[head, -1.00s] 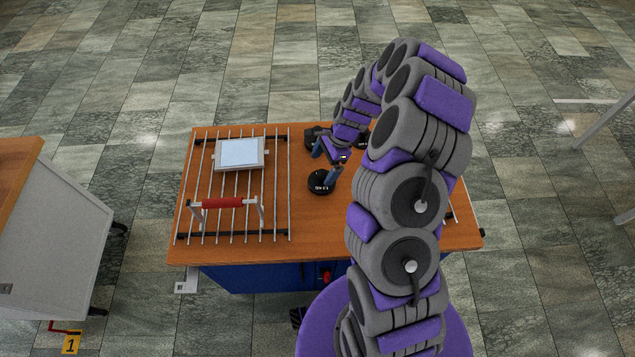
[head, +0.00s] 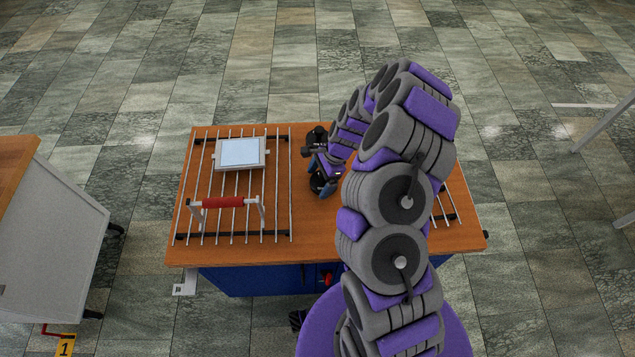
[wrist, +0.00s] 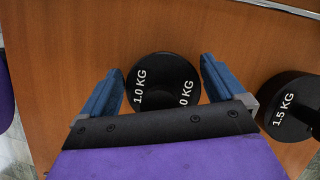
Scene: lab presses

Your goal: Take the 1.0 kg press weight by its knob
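The 1.0 kg press weight (wrist: 163,92) is a round black disc with white lettering, lying on the wooden table. In the wrist view it sits between the two blue fingers of my gripper (wrist: 161,66), which stand apart on either side of it with gaps visible. Its near part is hidden by the dark gripper body, and I cannot make out its knob. In the head view the weight (head: 318,186) is mostly covered by my gripper (head: 325,184), which is over it.
A black 1.5 kg weight (wrist: 292,106) lies to the right in the wrist view. Another dark weight (head: 316,137) stands behind my gripper. On the left are metal rods with a red handle (head: 224,203) and a white plate (head: 240,153). Bare tabletop (head: 315,232) lies in front.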

